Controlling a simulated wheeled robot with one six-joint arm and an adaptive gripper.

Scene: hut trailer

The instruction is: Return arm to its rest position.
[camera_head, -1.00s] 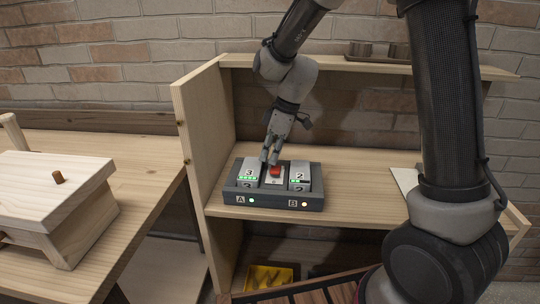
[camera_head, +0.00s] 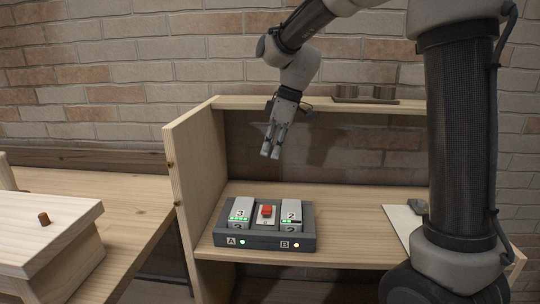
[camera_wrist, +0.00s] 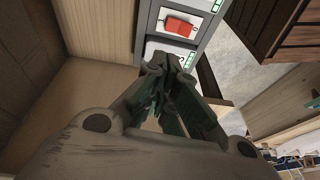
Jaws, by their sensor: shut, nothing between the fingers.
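My gripper (camera_head: 271,156) is shut and empty. It points down in the head view, raised above the shelf and apart from the grey control box below it. The wrist view also shows my gripper (camera_wrist: 172,72) with its fingers together. The control box (camera_head: 263,241) sits on the wooden shelf and has a red button (camera_head: 266,211) between two numbered blocks, reading 3 on the left and 2 on the right. Its lamps at A and B are lit green and orange. The red button also shows in the wrist view (camera_wrist: 179,27).
The wooden shelf unit (camera_head: 350,197) has a side wall at left and a top board (camera_head: 410,106) carrying small dark cups (camera_head: 384,92). A white sheet (camera_head: 402,222) lies at the shelf's right. A wooden box (camera_head: 45,240) stands on the left table. A brick wall is behind.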

